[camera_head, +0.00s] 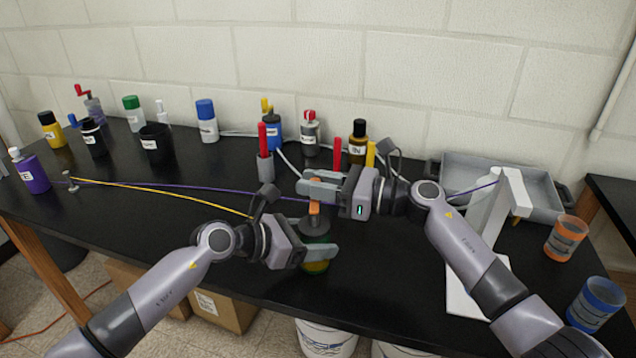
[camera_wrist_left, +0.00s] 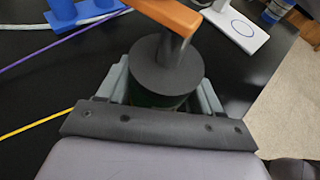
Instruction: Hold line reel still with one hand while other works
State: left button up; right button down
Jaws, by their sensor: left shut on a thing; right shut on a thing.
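The line reel (camera_head: 315,230) stands upright on the black table, with a dark round top, a green and yellow lower body and an orange crank (camera_head: 315,208). My left gripper (camera_head: 312,252) is shut around the reel's body from the near side. The left wrist view shows the dark reel top (camera_wrist_left: 168,66) between the fingers and the orange crank bar (camera_wrist_left: 165,13) above it. My right gripper (camera_head: 318,187) is above the reel, coming from the right, and is shut on the upper part of the crank. The exact contact is partly hidden by its fingers.
A yellow line (camera_head: 150,190) and a purple line (camera_head: 180,186) run across from the left. Several bottles stand at the back. A white stand (camera_head: 492,215) and grey tray (camera_head: 470,172) are at right, with orange (camera_head: 566,240) and blue (camera_head: 597,304) cups. The front left table is clear.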

jog(key=shift+a+f+n+g, duration=0.15)
jog(key=shift+n+g, duration=0.25)
jog(key=shift+g, duration=0.4)
jog(key=c, duration=1.1)
grip_release()
notch_tip(320, 180, up, 10)
jog(key=shift+r, duration=0.1)
